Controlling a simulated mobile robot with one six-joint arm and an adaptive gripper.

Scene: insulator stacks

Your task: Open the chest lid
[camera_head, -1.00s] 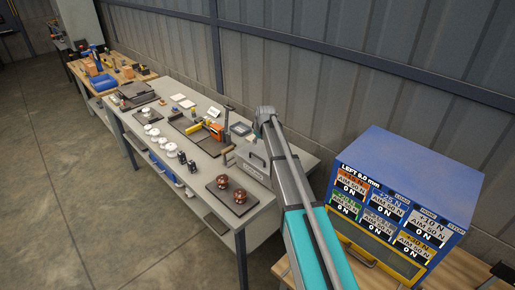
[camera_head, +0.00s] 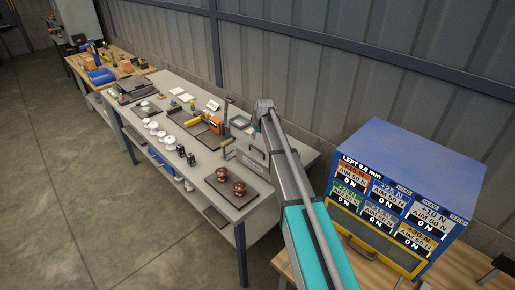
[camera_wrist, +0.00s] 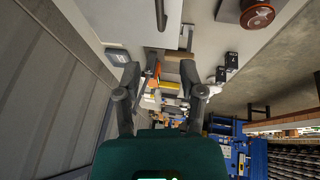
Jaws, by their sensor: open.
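A light grey box with a pale label (camera_head: 253,163) stands at the right end of the long grey workbench, partly hidden by my arm. It may be the chest; I cannot make out its lid seam. In the wrist view a large pale grey surface (camera_wrist: 128,18) with a thin rod at its right fills the top, probably this box. My gripper (camera_wrist: 162,92) has its two dark fingers spread wide with nothing between them close by. In the head view the gripper is hidden behind the end of my arm. The wrist view shows no contact with the box.
Two brown insulators (camera_head: 239,187) sit on a dark plate at the bench's near edge. White discs (camera_head: 150,123) and an orange tool (camera_head: 215,125) lie farther along. A blue cabinet (camera_head: 410,160) with several readouts stands at right. A ribbed wall (camera_head: 350,70) runs behind the bench.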

